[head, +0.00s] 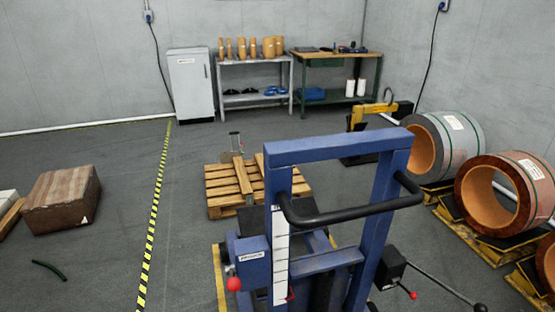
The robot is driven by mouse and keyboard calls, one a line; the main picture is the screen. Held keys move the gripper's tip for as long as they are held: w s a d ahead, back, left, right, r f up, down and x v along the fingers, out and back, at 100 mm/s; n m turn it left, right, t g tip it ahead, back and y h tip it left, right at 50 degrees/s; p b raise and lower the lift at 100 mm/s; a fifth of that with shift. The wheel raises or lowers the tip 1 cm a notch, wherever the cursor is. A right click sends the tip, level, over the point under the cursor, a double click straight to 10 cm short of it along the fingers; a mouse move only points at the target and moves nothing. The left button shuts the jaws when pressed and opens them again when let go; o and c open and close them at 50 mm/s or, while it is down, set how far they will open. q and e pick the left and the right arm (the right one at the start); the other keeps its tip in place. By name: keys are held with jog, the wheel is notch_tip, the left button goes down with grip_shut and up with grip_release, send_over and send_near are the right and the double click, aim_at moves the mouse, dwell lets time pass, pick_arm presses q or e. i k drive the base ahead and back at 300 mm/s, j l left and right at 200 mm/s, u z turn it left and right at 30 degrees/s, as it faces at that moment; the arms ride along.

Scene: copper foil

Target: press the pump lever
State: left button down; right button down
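A blue lifting machine (338,148) with a black curved handlebar (350,214) stands close in front of me. On its right side is a black box (388,268). A long thin metal lever (442,283) slopes down to the right from near this box and ends in a black knob at the bottom edge. It looks like the pump lever. A short rod with a small red knob (412,295) is beside it. A red ball knob (233,284) sits on the left, below a blue labelled box (250,258). Neither of my grippers is in view.
A wooden pallet (225,189) lies behind the machine. Large copper coils (493,196) rest on yellow-edged stands at right. A wrapped brown block (62,199) lies at left. The floor around the yellow-black tape (155,205) is mostly clear.

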aim_at(481, 307)
jog(key=z, duration=1.4)
